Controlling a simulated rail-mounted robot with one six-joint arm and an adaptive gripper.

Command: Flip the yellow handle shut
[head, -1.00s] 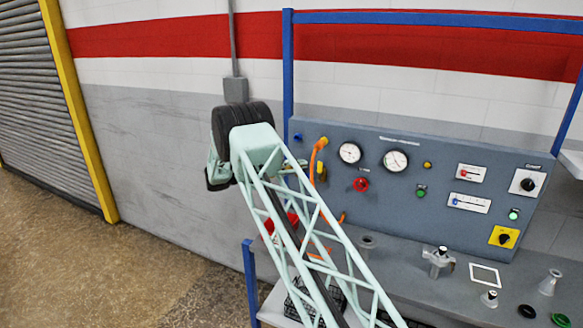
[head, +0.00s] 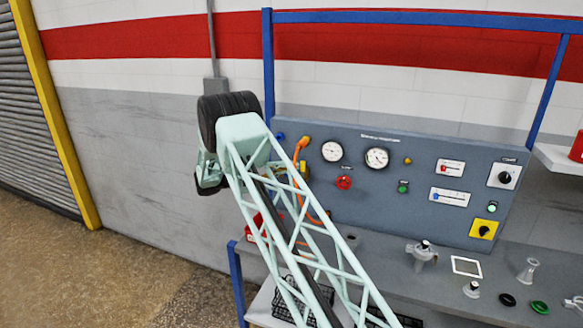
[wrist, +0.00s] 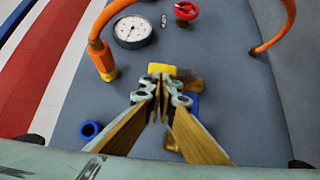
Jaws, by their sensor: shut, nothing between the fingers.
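The yellow handle (wrist: 162,69) shows in the wrist view as a small yellow piece just beyond my fingertips, partly covered by them. I cannot tell whether they touch it. A brass fitting (wrist: 190,82) and a blue part lie beside and below it, largely behind the right finger. My gripper (wrist: 163,80) is shut and empty, pointing at the panel. In the head view my arm's lattice link hides the gripper, and a bit of yellow (head: 303,167) shows by the orange hose at the panel's left end.
Orange hoses (wrist: 97,50) arch on both sides of the gripper. A gauge (wrist: 133,31), a red knob (wrist: 186,10) and a blue port (wrist: 90,130) sit on the grey panel nearby. Below the panel, a bench (head: 390,262) carries small fittings.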

